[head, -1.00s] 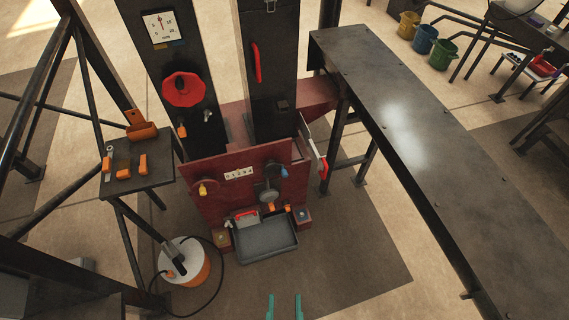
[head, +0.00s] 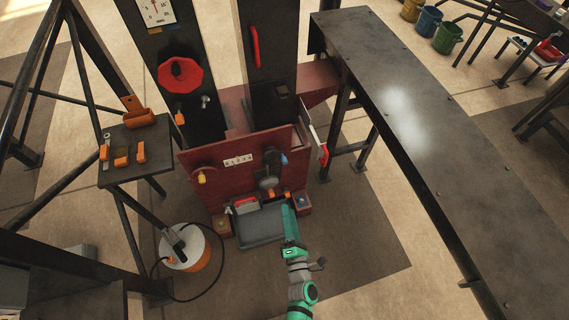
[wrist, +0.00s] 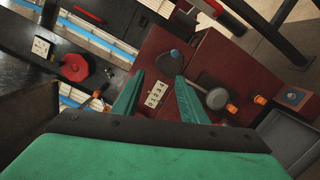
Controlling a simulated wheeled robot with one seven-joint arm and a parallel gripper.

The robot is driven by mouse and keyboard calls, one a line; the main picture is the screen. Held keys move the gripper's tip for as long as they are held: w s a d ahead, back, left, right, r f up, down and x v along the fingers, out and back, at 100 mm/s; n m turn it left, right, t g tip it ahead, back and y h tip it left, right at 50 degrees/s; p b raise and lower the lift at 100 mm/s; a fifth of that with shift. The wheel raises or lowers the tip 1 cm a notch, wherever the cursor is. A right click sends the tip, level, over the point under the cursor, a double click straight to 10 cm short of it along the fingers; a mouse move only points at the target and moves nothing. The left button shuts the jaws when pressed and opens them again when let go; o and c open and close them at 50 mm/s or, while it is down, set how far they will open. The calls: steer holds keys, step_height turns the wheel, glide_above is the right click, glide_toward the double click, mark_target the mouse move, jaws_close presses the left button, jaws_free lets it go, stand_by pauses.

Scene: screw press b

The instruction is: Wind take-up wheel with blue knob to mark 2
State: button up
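The take-up wheel is a small dark disc (head: 272,157) on the front of the red press panel, at its right side. Its blue knob (head: 284,159) sits at the wheel's right edge; it also shows in the wrist view (wrist: 175,53), just beyond the right fingertip. A white plate with numbered marks (head: 238,160) is left of the wheel; in the wrist view it (wrist: 156,93) lies between the fingers. My gripper (head: 288,208) is in front of the panel, below the knob and apart from it. In the wrist view its fingers (wrist: 159,76) are spread and empty.
A yellow knob (head: 201,177) is on the panel's left side. A grey round part (head: 267,182) sticks out below the wheel. A grey tray (head: 258,229) stands below the panel. A red-handled lever (head: 322,150) and a long dark bench (head: 400,110) are on the right.

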mark_target(285, 164)
steer(key=w+f+n, duration=0.1)
steer(key=w+n, duration=0.2)
steer(key=w, duration=0.4)
steer(key=w+a+f+n+y, duration=0.1)
steer(key=w+n, duration=0.2)
steer(key=w, duration=0.5)
steer(key=w+f+n+g+y, duration=0.1)
steer(key=w+n, duration=0.3)
steer(key=w, duration=0.4)
steer(key=shift+w+a+f, duration=0.15)
steer(key=shift+a+f, duration=0.15)
steer(key=shift+a, duration=0.1)
jaws_close()
